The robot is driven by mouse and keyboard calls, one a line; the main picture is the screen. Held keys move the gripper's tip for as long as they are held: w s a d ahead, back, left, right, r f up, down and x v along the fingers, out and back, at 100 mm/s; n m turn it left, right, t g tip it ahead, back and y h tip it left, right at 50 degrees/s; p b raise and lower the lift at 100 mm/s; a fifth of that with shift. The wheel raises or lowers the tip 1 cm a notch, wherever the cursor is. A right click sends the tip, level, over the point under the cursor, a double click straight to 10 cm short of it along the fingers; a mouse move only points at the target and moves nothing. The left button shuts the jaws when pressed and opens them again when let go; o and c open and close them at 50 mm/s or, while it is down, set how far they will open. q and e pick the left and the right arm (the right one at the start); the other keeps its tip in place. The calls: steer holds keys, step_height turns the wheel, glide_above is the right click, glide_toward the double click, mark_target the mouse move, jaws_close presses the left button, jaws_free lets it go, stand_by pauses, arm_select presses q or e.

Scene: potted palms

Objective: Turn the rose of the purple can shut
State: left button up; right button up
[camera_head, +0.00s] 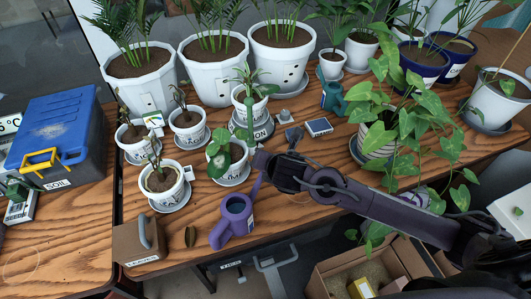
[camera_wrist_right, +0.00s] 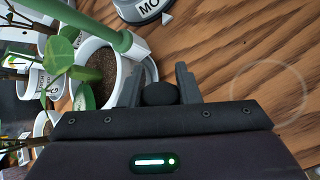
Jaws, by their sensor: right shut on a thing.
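The purple can (camera_head: 232,222) stands upright near the front edge of the wooden table, its spout rising toward the upper right. My right gripper (camera_head: 262,160) is at the upper end of that spout and covers its tip in the head view. In the right wrist view, the fingers (camera_wrist_right: 159,88) are shut on a dark round piece (camera_wrist_right: 160,93), which appears to be the rose. Whether the rose is open or shut cannot be seen. My left gripper is not in view.
Small white pots stand close by, including one (camera_head: 228,158) just left of the gripper. A green pole (camera_wrist_right: 95,27) passes near the fingers. A leafy plant (camera_head: 385,110) stands beyond my right arm. A brown block with a grey handle (camera_head: 140,240) sits left of the can.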

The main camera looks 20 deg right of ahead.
steer(key=shift+d+m+g+h+p, duration=0.1)
steer(key=shift+m+g+h+p, duration=0.3)
steer(key=shift+g+h+p, duration=0.35)
steer(key=shift+s+d+f+h, duration=0.1)
steer(key=shift+f+h, duration=0.05)
steer(key=shift+h, duration=0.1)
steer(key=o, duration=1)
steer(key=v, duration=0.7)
steer(key=shift+s+r+p, duration=0.25)
steer(key=shift+r+p, duration=0.05)
steer(key=shift+p, duration=0.1)
